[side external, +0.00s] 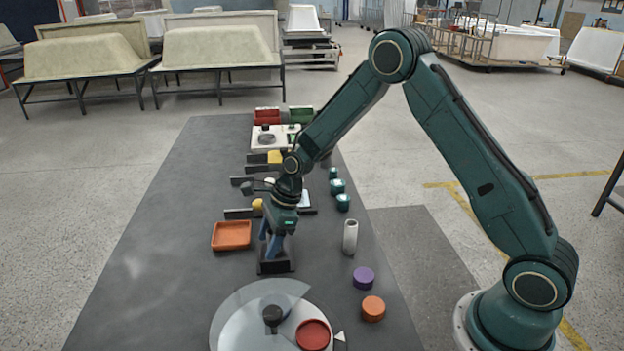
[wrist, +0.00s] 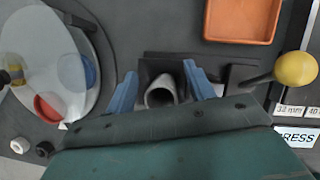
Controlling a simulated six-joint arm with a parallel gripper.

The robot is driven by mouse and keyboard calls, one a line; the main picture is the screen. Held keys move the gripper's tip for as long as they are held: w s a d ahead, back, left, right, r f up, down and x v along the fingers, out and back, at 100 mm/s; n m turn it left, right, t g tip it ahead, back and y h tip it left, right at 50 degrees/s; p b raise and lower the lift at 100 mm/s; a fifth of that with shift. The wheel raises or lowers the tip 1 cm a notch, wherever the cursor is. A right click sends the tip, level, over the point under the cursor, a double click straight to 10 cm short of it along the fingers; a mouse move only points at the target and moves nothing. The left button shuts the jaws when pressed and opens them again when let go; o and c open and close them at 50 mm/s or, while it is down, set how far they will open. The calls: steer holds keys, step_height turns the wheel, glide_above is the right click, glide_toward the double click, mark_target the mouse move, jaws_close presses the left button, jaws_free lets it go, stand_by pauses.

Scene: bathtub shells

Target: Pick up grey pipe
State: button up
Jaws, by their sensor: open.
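In the wrist view, a grey pipe (wrist: 160,92) shows its hollow open end between my two blue fingers. It stands at a black base plate (wrist: 150,66). My gripper (wrist: 159,72) is open, with one finger on each side of the pipe and a gap visible on both sides. In the side view, my gripper (side external: 270,247) points down at the black base (side external: 276,266), and the fingers hide the pipe there. A separate pale grey tube (side external: 350,237) stands upright to the right of my gripper, clear of it.
An orange tray (side external: 232,249) lies left of my gripper. A round plate with a clear cover (side external: 235,318) is in front. A purple cylinder (side external: 364,277) and an orange cylinder (side external: 373,308) stand at the front right. A yellow knob (wrist: 295,68) on a rod is close by.

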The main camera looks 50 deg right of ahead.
stand_by(0.3)
steer(key=c, duration=1.1)
steer(key=shift+o, duration=0.2)
steer(key=shift+r, duration=0.2)
step_height(320, 180, up, 20)
steer(key=shift+f, duration=0.15)
